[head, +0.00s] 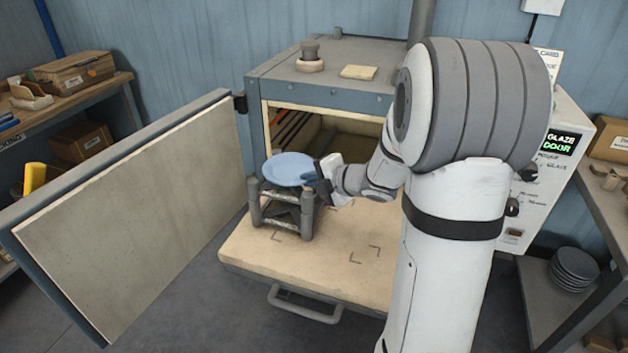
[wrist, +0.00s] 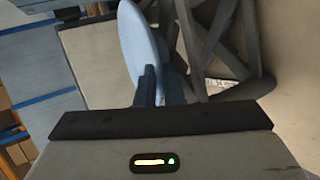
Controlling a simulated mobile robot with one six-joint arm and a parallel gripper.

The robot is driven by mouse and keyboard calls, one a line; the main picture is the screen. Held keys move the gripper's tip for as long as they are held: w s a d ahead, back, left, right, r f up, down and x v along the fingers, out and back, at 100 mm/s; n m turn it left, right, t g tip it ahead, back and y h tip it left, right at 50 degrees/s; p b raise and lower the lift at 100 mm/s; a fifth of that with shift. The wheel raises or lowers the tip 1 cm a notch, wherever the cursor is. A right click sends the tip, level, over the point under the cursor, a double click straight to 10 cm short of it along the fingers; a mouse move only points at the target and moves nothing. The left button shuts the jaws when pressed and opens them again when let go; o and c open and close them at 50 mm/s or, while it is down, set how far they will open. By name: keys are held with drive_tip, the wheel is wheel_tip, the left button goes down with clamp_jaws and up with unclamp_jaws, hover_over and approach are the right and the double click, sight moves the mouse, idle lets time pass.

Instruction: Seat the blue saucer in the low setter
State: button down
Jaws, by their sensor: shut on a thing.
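The blue saucer (head: 288,168) is held about level in the head view, over the upper part of a grey post-and-shelf setter (head: 283,212). My gripper (head: 318,178) is shut on the saucer's right edge. In the wrist view the saucer (wrist: 143,45) stands edge-on between the fingers (wrist: 160,85), with the setter's frame (wrist: 225,45) to its right. The setter stands on the pale shelf in front of the kiln opening. I cannot tell whether the saucer touches the setter, and I cannot tell which setter is the low one.
The kiln's door (head: 130,210) hangs open at left. The pale shelf (head: 335,265) has corner marks and free room right of the setter. Pots and a tile lie on the kiln top (head: 335,75). A control panel stands at right, and stacked plates (head: 573,268) sit below the right bench.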

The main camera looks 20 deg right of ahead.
drive_tip(key=c, duration=2)
unclamp_jaws()
drive_tip(key=shift+f, duration=0.1)
drive_tip(key=shift+o, duration=0.9)
